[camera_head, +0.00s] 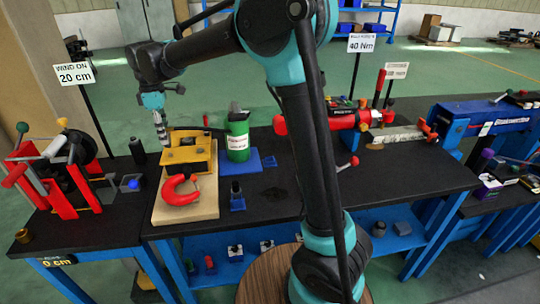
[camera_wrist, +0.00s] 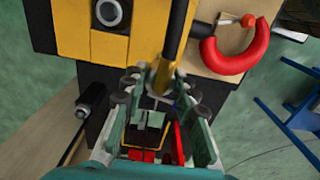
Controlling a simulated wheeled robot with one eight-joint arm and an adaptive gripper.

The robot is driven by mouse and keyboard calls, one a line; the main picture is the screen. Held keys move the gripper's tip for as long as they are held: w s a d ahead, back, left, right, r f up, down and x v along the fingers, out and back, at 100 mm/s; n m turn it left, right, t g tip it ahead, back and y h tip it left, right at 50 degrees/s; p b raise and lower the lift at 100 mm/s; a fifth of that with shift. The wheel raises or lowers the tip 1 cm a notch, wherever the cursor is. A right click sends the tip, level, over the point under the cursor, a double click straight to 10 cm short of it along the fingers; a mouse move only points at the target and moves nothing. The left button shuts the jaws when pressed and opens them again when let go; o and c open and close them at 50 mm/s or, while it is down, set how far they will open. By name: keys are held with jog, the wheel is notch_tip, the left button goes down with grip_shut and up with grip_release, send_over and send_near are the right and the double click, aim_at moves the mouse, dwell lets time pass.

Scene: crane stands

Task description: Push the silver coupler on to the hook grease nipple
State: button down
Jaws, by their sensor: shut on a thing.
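My gripper (camera_head: 161,138) points down at the left end of the yellow hook block (camera_head: 188,154), above the wooden board. In the wrist view my gripper (camera_wrist: 157,90) is shut on a small silver piece, which looks like the coupler (camera_wrist: 162,74). I cannot make out the grease nipple, nor whether the coupler touches anything.
A green bottle (camera_head: 238,135) stands on a blue base right of the board (camera_head: 205,209). A red-framed winch (camera_head: 60,170) stands at the left. A red cylinder (camera_head: 318,122) and a blue vice-like machine (camera_head: 460,120) are at the right.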

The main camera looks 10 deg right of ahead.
jog(key=shift+f, duration=0.7)
jog(key=shift+f, duration=0.95)
jog(key=c, duration=1.1)
grip_release()
jog(key=shift+r, duration=2.5)
jog(key=shift+r, duration=0.1)
